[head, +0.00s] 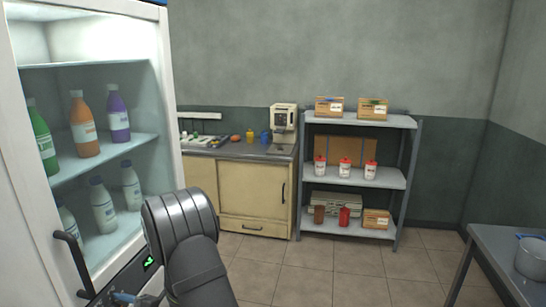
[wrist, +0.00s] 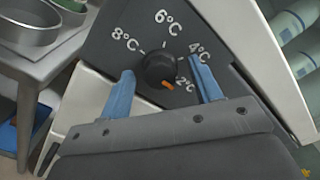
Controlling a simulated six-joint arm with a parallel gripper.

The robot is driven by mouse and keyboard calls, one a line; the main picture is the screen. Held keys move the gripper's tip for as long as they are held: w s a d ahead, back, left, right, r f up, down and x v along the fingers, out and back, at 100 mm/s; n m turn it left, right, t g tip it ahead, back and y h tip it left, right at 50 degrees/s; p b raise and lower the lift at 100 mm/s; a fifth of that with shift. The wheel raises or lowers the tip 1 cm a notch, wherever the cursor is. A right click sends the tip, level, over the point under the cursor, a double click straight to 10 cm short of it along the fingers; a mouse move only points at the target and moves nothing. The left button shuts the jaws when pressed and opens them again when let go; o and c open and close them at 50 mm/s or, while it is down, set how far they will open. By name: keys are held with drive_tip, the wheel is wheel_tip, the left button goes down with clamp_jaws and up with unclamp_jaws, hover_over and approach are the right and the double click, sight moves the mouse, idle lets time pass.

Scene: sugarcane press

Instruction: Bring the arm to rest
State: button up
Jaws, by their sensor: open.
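My gripper (wrist: 161,66) is open in the wrist view, with one blue finger on each side of a black dial knob (wrist: 157,66). Gaps show between the fingers and the knob, and nothing is held. The knob's orange mark points down and right, close to the 2°C label. The dial panel (wrist: 110,45) also carries 4, 6 and 8°C labels. In the head view my arm reaches to the fridge's (head: 88,215) lower front, and my gripper (head: 125,298) shows only partly at the bottom edge. A small green display (head: 149,262) glows there.
The fridge holds several bottles and has a dark door handle (head: 75,262). A counter (head: 255,185) with a coffee machine (head: 284,122) and a metal shelf unit (head: 355,181) stand along the back wall. A table with a pot (head: 531,258) is at right. The floor between is clear.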

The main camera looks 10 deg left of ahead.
drive_tip(key=shift+n, duration=0.5)
drive_tip(key=shift+m, duration=0.3)
drive_tip(key=shift+m, duration=4.5)
